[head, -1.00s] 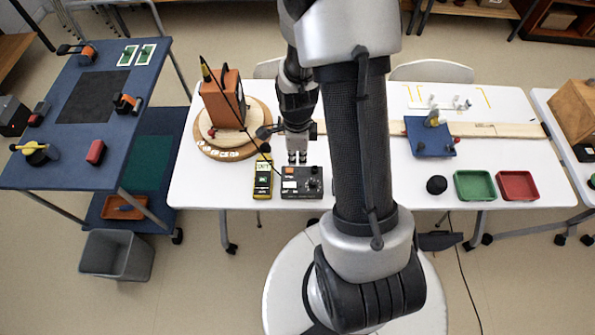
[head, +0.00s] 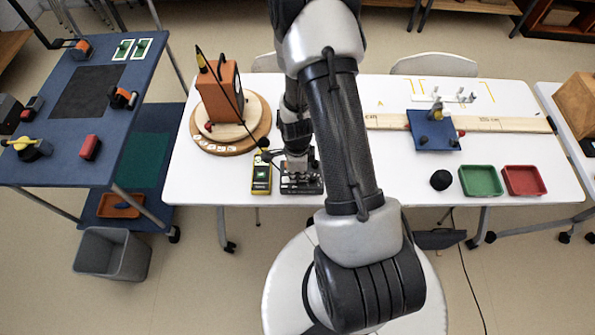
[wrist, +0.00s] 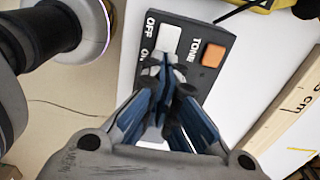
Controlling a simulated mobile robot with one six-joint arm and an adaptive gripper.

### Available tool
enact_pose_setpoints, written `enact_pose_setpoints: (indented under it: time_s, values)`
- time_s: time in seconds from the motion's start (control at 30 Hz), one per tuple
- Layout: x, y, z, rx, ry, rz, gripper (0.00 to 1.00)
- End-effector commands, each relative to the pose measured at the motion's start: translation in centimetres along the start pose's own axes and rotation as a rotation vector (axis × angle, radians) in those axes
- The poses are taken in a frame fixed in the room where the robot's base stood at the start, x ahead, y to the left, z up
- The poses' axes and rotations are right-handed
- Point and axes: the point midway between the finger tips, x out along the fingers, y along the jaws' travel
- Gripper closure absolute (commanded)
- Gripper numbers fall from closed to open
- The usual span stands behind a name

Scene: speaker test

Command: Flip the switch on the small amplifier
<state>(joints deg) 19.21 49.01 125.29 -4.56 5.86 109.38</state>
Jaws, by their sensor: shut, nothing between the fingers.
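The small amplifier (head: 301,189) is a dark box at the front edge of the white table, partly hidden by my gripper (head: 298,168). In the wrist view, the amplifier (wrist: 190,22) shows a white rocker switch (wrist: 170,38) beside the words OFF and ON, and an orange button (wrist: 213,56) near the word TONE. My gripper (wrist: 168,72) is shut and empty, with its blue fingertips over the ON side of the switch. The fingers hide that end and part of the panel. I cannot tell whether they touch it.
A yellow meter (head: 261,178) stands close to the left of the amplifier. An orange device (head: 219,92) on a round wooden board (head: 257,137) is behind it, with a cable running forward. A black ball (head: 441,180), green tray (head: 480,181) and red tray (head: 523,181) lie to the right.

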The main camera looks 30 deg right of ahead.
Motion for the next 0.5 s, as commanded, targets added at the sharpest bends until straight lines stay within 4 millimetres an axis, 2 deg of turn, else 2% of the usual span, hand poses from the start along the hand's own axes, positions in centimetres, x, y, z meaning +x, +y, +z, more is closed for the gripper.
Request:
enact_pose_setpoints:
  time_s: [0.5]
  values:
    - [0.7, 0.0, -0.2, 0.0, 0.0, -0.001, 1.0]
